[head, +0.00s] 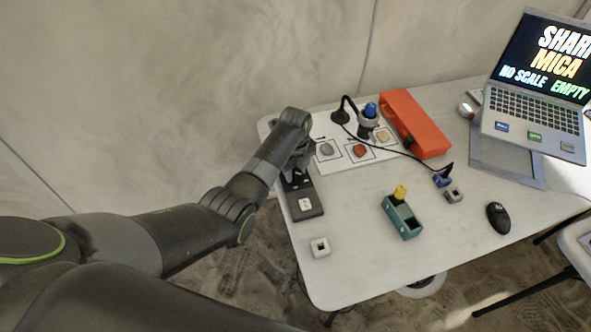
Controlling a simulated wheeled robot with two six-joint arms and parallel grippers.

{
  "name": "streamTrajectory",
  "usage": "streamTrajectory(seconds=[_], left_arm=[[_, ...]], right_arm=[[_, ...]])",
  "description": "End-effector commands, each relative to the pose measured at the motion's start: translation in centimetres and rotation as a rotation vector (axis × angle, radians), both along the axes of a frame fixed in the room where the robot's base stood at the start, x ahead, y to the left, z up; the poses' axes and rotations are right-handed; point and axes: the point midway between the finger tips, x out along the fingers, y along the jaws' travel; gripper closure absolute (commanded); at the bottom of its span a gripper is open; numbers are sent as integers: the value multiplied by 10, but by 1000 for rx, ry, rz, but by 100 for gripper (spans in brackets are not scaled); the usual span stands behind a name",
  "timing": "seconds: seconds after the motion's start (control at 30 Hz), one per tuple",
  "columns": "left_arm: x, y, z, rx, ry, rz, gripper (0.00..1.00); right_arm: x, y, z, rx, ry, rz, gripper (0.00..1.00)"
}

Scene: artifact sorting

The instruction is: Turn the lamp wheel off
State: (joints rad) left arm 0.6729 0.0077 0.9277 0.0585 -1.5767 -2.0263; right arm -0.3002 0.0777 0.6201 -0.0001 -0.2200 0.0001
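My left arm reaches in from the left, and its gripper (296,172) points down at the back part of a dark flat device (307,206) on the table's left side. The fingertips are small and dark against it, so I cannot tell whether they are open, shut or touching it. The device has a white label on its front part. No lamp wheel shows clearly; the wrist and gripper cover the device's back end. A black bent-neck lamp-like item (341,116) stands farther back, with a cable running right. My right gripper is not in view.
A white mat (326,130) holds several stones and a blue-topped item (370,110). A red case (415,124), teal box (403,218), white cube (320,247), mouse (498,217) and laptop (535,140) share the table (350,280). The front middle is mostly clear.

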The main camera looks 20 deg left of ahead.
Motion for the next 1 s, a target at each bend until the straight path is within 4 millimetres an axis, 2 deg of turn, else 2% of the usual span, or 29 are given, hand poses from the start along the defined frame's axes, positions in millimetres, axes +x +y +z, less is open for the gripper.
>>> streamTrajectory(seconds=[0.03, 0.13, 0.17, 0.57, 1.0], left_arm=[[0, 0, 0, 1, 1, 0, 73], [0, 0, 0, 1, 1, 0, 86], [0, 0, 0, 1, 1, 0, 87], [0, 0, 3, 1, 1, 88, 87], [1, 0, 3, 1, 3, 460, 87]], right_arm=[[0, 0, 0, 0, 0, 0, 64], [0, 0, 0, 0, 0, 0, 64], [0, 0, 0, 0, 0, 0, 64], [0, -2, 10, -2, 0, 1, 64], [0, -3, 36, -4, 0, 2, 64]])
